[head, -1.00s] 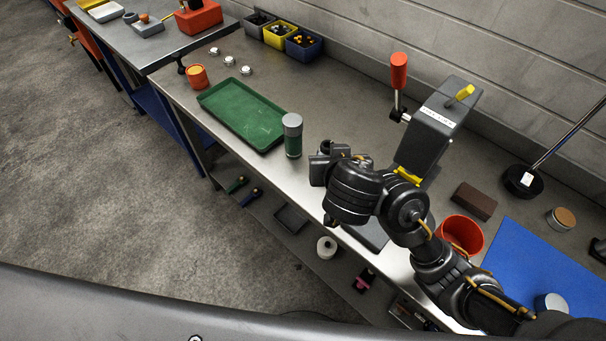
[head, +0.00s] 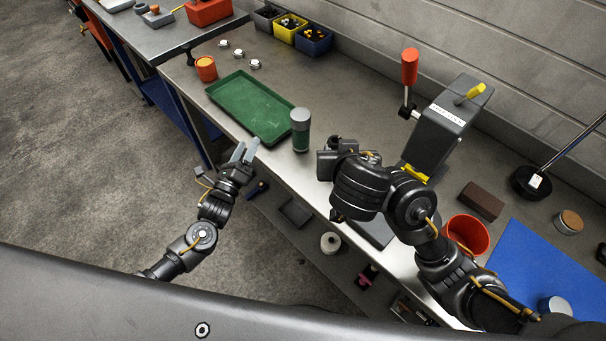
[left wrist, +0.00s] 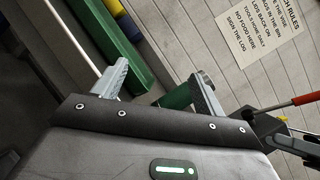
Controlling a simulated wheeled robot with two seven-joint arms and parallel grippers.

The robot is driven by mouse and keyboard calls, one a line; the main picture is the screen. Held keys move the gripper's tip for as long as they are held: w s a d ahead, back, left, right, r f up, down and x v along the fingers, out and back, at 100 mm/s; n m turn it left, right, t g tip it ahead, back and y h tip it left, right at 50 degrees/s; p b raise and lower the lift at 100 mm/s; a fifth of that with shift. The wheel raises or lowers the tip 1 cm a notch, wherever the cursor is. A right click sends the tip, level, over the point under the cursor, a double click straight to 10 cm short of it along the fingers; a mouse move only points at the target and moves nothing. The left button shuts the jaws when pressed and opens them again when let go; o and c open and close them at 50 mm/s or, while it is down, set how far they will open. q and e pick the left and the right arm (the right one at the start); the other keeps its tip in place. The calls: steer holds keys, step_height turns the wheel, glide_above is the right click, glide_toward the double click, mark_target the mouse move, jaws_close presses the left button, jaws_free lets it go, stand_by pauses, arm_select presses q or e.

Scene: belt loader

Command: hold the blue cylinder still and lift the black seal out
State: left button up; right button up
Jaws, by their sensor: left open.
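No blue cylinder shows clearly, and I cannot make out a black seal. A green cylinder with a grey top (head: 300,130) stands upright on the bench beside the green tray. My left gripper (head: 245,151) is open and empty at the bench's front edge, left of the cylinder and apart from it. In the left wrist view a green cylindrical part (left wrist: 176,97) shows beyond and between the open fingers. My right gripper (head: 328,160) is over the bench, right of the cylinder; its own wrist hides much of it, and its jaws cannot be read.
The green tray (head: 250,108) lies behind my left gripper. A grey press-like device with a red-handled lever (head: 440,130) stands behind my right arm. An orange-red cup (head: 466,235), a brown block (head: 482,201) and a blue mat (head: 545,265) lie to the right. Small bins (head: 290,28) line the wall.

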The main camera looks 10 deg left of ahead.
arm_select(q)
steer(key=d+m+g+h, duration=0.1)
steer(key=d+m+h, duration=0.1)
steer(key=d, duration=0.1)
steer(key=d+r+m+g+h, duration=0.1)
steer(key=d+m+h, duration=0.1)
steer(key=d+m, duration=0.1)
steer(key=d+m+g+h, duration=0.1)
steer(key=d+m+h, duration=0.1)
steer(key=d+m, duration=0.1)
steer(key=shift+s+d+r, duration=0.2)
steer(key=shift+s, duration=0.1)
steer(key=s+d+f+m+g+h, duration=0.1)
steer(key=d+m, duration=0.1)
steer(key=s+d+f+m+g+h, duration=0.1)
steer(key=s+d+m+g, duration=0.1)
steer(key=d+m, duration=0.1)
steer(key=s+d+f+m+g+h, duration=0.1)
steer(key=d+m+g, duration=0.1)
steer(key=m, duration=0.1)
steer(key=shift+s+d, duration=0.35)
steer(key=shift+s, duration=0.05)
steer(key=x, duration=1)
steer(key=shift+w+d+r, duration=0.1)
steer(key=shift+w+d, duration=0.1)
steer(key=shift+d, duration=0.2)
steer(key=c, duration=1.5)
